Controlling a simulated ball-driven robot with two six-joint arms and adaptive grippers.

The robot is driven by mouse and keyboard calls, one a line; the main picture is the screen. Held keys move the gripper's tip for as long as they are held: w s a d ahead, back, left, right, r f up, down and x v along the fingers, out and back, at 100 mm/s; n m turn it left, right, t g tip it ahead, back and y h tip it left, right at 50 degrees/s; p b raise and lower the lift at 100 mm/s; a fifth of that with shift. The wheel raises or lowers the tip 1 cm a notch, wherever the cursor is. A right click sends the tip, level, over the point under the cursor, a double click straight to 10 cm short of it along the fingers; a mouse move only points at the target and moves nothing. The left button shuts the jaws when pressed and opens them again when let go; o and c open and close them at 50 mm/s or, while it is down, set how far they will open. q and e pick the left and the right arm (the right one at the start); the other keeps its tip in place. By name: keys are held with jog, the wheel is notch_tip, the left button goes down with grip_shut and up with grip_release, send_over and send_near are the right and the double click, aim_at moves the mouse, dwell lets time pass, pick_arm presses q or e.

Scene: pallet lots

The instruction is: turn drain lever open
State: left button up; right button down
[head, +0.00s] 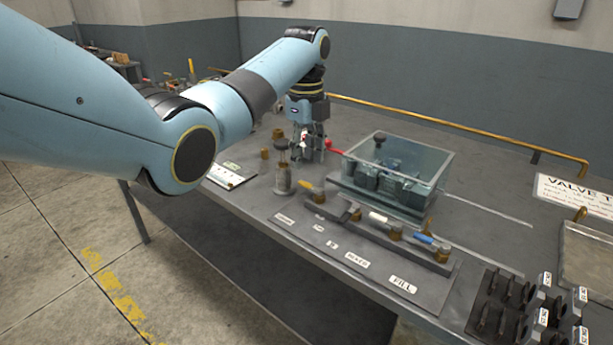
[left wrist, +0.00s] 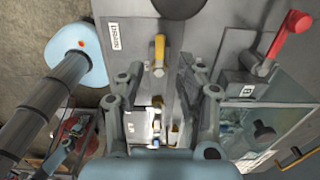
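My left gripper (head: 309,155) points down over the bench beside the clear tank. In the left wrist view its fingers (left wrist: 166,82) stand apart with nothing gripped between them. A red lever (head: 335,147) shows just right of the gripper, at the tank's left side. It also shows in the left wrist view (left wrist: 291,31), upper right, apart from the fingers. A yellow lever (head: 312,187) is at the left end of the valve row, and in the left wrist view (left wrist: 159,51) it lies beyond the fingertips. My right gripper is not in view.
The clear tank (head: 437,166) stands right of the gripper. A white-handled lever (head: 378,218) and a blue lever (head: 425,240) sit along the row, above a FILL label (head: 403,285). A small upright fitting (head: 283,180) stands left of the row. A dark rack (head: 497,309) is at front right.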

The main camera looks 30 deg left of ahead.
aim_at(306, 183)
pick_arm(q)
notch_tip(306, 183, down, 6)
jog(key=shift+r, duration=0.2)
grip_shut()
